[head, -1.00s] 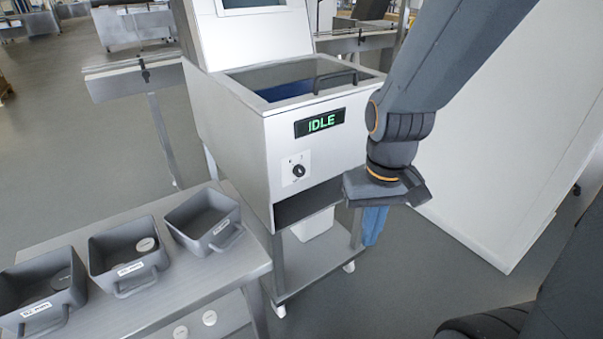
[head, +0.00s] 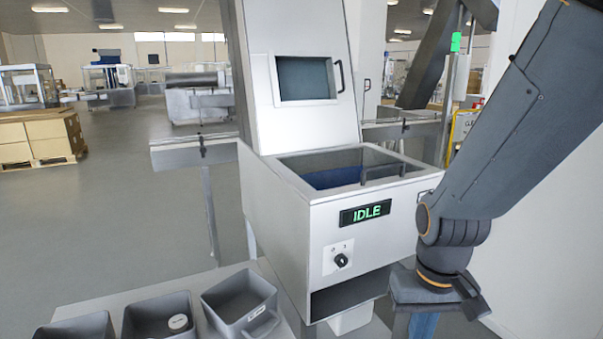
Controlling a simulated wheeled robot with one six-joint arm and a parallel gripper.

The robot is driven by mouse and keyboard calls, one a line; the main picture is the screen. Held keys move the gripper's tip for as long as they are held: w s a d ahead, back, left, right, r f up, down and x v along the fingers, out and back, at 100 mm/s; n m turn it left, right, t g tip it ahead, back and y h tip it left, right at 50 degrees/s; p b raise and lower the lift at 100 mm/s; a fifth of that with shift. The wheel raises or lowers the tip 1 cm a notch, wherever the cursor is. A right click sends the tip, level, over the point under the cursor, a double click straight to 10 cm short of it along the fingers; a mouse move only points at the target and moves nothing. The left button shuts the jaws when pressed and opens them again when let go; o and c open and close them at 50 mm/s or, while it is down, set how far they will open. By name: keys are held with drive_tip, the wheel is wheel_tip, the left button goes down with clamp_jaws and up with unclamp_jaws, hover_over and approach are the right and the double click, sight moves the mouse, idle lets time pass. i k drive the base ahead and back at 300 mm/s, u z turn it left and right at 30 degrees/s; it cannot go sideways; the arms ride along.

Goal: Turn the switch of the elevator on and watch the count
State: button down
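The elevator is a white-grey metal machine with an open hopper (head: 300,215) and a tall upright housing (head: 350,118) behind it. On its front a black display (head: 365,213) reads IDLE in green letters. Below and left of the display is a black rotary switch (head: 341,260) on a small light plate (head: 330,258). I cannot read the switch's exact setting. My gripper (head: 440,312) points down to the right of the machine's front, apart from the switch. Its fingers are partly out of the frame and mostly hidden by its body.
Several grey bins (head: 240,297) stand on a metal table (head: 205,283) at lower left. A white container (head: 350,320) sits under the machine. A white wall (head: 520,250) bounds the right side. Open grey floor (head: 100,230) lies left; boxes on a pallet (head: 38,138) stand farther back.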

sight(340, 260)
drive_tip(key=u, duration=2.1)
drive_tip(key=k, duration=1.1)
drive_tip(key=z, duration=1.75)
